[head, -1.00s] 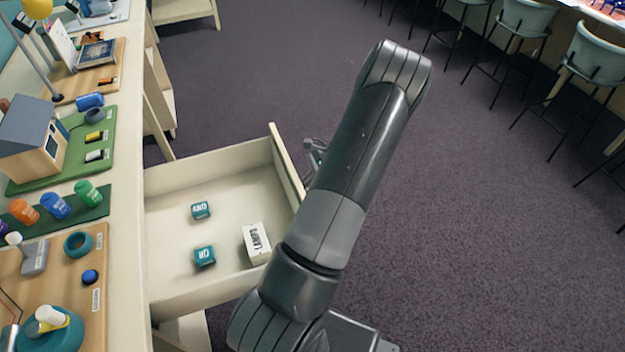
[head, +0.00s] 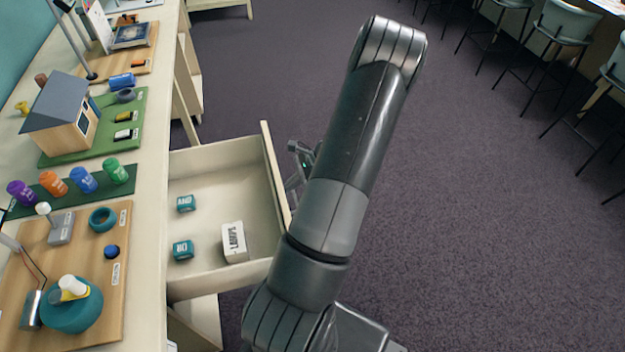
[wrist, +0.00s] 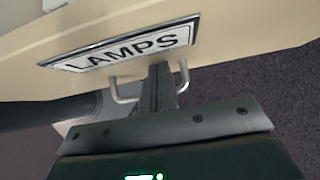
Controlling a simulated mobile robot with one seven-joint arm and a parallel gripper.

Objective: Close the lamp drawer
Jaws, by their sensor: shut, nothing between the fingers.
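The lamp drawer (head: 205,157) stands open, pulled out to the right from under the long table in the head view. In the wrist view its front (wrist: 270,35) bears a LAMPS label (wrist: 130,45) with a metal handle (wrist: 125,95) below it. My gripper (wrist: 160,75) is shut and empty, its fingertips at the drawer front by the handle, below the label. I cannot tell whether they touch the front. In the head view my gripper (head: 296,165) is mostly hidden behind my arm, on the outer side of the drawer front.
The table (head: 150,190) carries a model house (head: 62,115), several coloured cylinders and a teal lamp base (head: 75,310). Carpet right of the drawer is clear; stools (head: 565,40) stand farther back.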

